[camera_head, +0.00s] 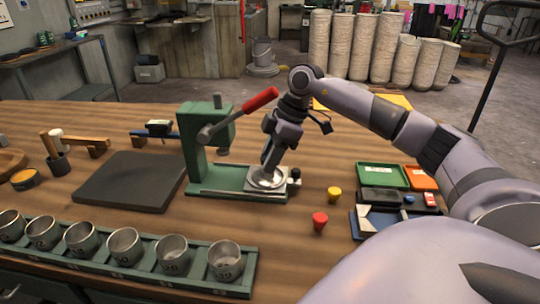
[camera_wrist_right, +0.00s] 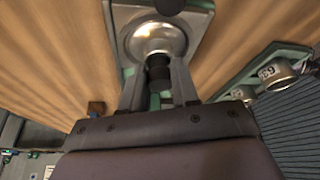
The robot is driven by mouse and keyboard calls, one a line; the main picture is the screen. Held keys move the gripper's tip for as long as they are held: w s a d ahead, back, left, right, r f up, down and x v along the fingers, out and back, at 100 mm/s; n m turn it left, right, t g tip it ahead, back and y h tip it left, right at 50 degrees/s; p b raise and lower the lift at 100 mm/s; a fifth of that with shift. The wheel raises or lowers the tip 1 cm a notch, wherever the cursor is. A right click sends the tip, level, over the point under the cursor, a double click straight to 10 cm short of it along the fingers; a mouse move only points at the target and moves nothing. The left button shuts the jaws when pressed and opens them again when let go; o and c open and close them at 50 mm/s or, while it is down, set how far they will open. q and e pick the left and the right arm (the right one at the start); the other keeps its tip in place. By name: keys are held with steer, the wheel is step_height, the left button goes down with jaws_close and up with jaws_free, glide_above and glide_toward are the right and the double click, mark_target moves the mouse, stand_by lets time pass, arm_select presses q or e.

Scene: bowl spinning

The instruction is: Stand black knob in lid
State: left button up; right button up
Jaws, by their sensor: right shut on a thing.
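My right gripper (camera_head: 268,168) points down at the silver round lid (camera_head: 266,180), which lies on a plate at the right end of the green press base. In the right wrist view the gripper's two fingers (camera_wrist_right: 158,92) are closed around the black knob (camera_wrist_right: 158,70). The knob's far end is at the edge of the shiny lid (camera_wrist_right: 155,42); I cannot tell whether it sits in it. In the head view the knob is hidden by the gripper. My left gripper is not in view.
The green press (camera_head: 208,135) with a red-handled lever (camera_head: 258,100) stands just left of my right gripper. A yellow piece (camera_head: 334,194) and a red piece (camera_head: 320,221) stand to the right. Metal cups (camera_head: 173,255) fill a green rack in front. A dark mat (camera_head: 130,180) lies left.

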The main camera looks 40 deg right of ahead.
steer(key=o, duration=1.5)
steer(key=shift+r, duration=0.1)
step_height(320, 180, up, 5)
steer(key=p, duration=0.5)
steer(key=shift+r+p, duration=0.15)
steer(key=shift+p, duration=0.2)
steer(key=shift+r+p, duration=0.5)
steer(key=shift+r, duration=0.8)
